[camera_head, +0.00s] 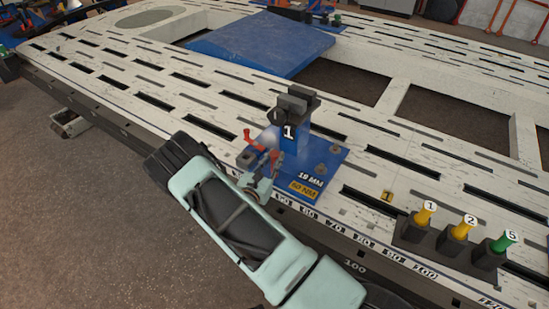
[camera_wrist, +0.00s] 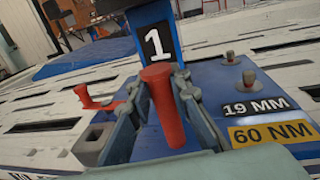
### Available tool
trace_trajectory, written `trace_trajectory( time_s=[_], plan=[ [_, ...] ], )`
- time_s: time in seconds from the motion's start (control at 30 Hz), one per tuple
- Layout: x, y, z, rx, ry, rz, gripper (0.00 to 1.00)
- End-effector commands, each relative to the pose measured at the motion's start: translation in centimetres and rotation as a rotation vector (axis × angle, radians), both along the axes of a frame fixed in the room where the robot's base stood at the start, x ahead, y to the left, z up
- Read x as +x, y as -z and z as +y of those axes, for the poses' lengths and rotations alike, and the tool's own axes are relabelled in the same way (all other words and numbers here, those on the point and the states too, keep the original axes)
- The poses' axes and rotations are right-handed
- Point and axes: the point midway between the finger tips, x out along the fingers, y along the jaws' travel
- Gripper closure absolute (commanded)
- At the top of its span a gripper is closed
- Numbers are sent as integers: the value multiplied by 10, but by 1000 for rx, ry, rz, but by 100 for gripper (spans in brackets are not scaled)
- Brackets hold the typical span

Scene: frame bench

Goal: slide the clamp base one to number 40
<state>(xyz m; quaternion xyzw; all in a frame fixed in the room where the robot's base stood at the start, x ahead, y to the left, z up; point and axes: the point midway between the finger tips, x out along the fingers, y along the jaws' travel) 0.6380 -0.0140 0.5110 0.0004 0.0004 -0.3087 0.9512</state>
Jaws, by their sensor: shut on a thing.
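Clamp base one (camera_head: 318,150) is a blue plate with an upright post marked 1, lying flat at the front edge of the slotted bench. It also shows in the wrist view (camera_wrist: 212,82), with labels reading 19 MM and 60 NM. My gripper (camera_head: 262,176) reaches in from the front left. In the wrist view its fingers (camera_wrist: 163,125) are shut on the red handle (camera_wrist: 163,100) of the clamp base, at the near side of the post. A number scale (camera_head: 340,226) runs along the bench's front edge; I cannot clearly read 40 on it.
A small yellow tag marked 1 (camera_head: 387,196) sits on the bench right of the base. A dark holder (camera_head: 428,240) with yellow and green pegs marked 1, 2 and 5 stands further right. A blue panel (camera_head: 265,42) lies behind. Large openings (camera_head: 455,122) break the bench top.

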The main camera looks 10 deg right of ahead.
Motion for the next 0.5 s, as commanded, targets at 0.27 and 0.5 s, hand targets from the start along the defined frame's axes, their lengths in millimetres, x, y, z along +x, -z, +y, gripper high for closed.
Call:
trace_trajectory(
  time_s=[0.27, 0.5],
  plan=[
    [0, -1, 0, -1, 0, -2, 100],
    [-33, -5, -33, -9, 8, 6, 100]
  ],
)
